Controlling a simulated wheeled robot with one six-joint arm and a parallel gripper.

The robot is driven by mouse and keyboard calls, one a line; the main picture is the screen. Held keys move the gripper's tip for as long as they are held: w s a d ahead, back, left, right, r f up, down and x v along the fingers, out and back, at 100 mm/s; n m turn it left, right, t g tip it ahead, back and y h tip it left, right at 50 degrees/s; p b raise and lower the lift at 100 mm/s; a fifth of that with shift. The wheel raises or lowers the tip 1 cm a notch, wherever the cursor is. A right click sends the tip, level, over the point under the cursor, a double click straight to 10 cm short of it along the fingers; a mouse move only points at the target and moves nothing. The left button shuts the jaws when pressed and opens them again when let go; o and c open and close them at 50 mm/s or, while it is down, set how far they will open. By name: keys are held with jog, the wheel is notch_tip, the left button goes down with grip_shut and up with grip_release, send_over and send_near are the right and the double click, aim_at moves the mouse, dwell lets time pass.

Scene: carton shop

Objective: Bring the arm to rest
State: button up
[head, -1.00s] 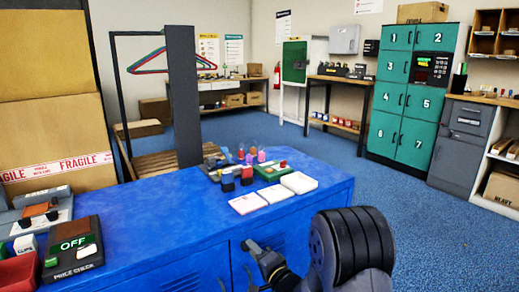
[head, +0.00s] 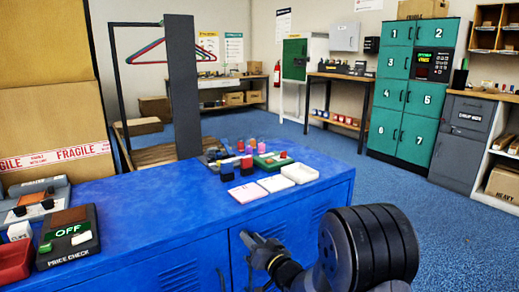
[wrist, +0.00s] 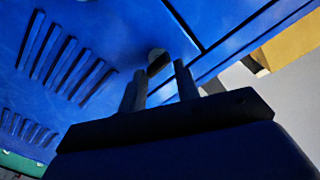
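My arm reaches in from the bottom right of the head view. My gripper (head: 247,238) is low in front of the blue metal cabinet (head: 150,210), beside its door. In the wrist view, my gripper (wrist: 160,78) shows two dark fingers with a clear gap and nothing held between them. The blue cabinet front (wrist: 110,40), with vent slots and a door seam, lies beyond the fingertips. I cannot tell whether the fingers touch it.
A price-check device (head: 68,238) and a red bin (head: 14,262) stand on the cabinet top's left. Teal lockers (head: 408,90) stand at the back right. Blue floor (head: 450,230) is open on the right.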

jog(key=shift+s+d+n+b, duration=0.15)
jog(key=shift+s+n+b, duration=0.2)
jog(key=shift+n, duration=0.5)
jog(key=shift+s+d+n+b, duration=0.2)
jog(key=shift+s+n, duration=0.2)
jog(key=shift+n, duration=0.5)
jog(key=shift+s+d+n+b, duration=0.2)
jog(key=shift+s+n, duration=0.2)
jog(key=shift+n, duration=0.45)
